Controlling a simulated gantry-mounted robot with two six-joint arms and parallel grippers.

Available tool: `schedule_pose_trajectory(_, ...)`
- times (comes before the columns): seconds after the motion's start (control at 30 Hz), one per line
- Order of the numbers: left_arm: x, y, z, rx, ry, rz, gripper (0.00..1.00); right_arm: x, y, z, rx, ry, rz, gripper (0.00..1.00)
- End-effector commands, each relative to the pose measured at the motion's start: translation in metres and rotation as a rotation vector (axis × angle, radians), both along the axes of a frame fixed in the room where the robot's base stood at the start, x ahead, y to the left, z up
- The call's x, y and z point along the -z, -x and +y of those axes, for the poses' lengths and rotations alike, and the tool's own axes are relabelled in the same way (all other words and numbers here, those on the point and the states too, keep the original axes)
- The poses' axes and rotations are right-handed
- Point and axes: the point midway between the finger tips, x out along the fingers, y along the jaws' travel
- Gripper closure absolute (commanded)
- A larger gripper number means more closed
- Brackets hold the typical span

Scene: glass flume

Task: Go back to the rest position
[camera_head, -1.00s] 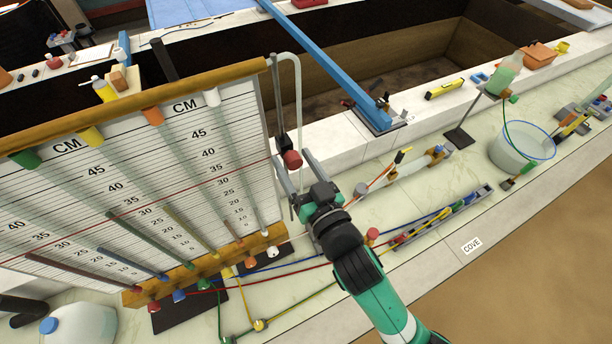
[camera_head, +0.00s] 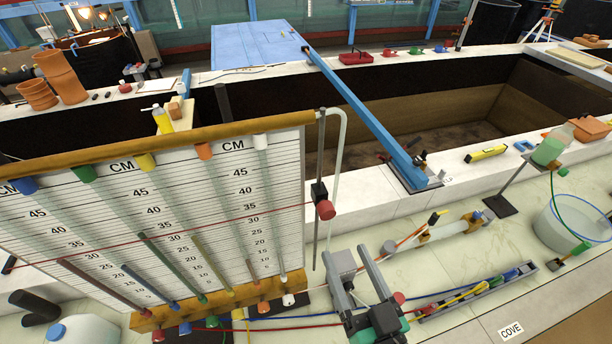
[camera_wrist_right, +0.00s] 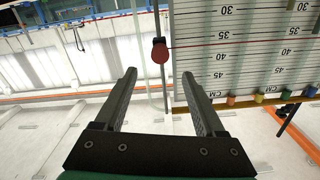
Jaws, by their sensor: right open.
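My right gripper (camera_head: 352,269) is at the bottom middle of the head view, near the right end of the manometer board (camera_head: 150,215). Its two grey fingers are apart with nothing between them. In the right wrist view the open fingers (camera_wrist_right: 160,95) point toward the board (camera_wrist_right: 240,50), which appears upside down, and a red knob (camera_wrist_right: 160,50) on a thin rod. The same red knob (camera_head: 325,209) shows beyond the gripper in the head view, apart from it. My left gripper is not in view.
A grey tray of pens and tools (camera_head: 470,300) lies right of the gripper. A clear bucket (camera_head: 575,225) and a green-liquid bottle (camera_head: 552,148) stand farther right. A blue beam (camera_head: 365,115) spans the dark channel. Coloured tubes run along the bench front.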

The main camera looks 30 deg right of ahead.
Motion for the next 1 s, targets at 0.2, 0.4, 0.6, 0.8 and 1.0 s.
schedule_pose_trajectory(0.2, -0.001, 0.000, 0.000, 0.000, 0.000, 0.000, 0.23, -0.012, -0.004, -0.008, 0.022, -0.008, -0.026, 0.28)
schedule_pose_trajectory(0.4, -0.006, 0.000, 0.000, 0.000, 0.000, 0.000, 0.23, -0.127, -0.034, -0.036, 0.082, -0.110, -0.293, 0.28)
schedule_pose_trajectory(0.6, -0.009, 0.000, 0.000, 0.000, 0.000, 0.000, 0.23, -0.293, -0.034, -0.045, -0.008, -0.099, -0.628, 0.28)
schedule_pose_trajectory(0.8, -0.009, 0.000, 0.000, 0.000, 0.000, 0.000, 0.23, -0.391, -0.006, -0.015, -0.141, 0.093, -0.822, 0.28)
schedule_pose_trajectory(1.0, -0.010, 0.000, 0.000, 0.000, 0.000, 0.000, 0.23, -0.388, -0.008, 0.002, -0.156, 0.238, -0.812, 0.28)
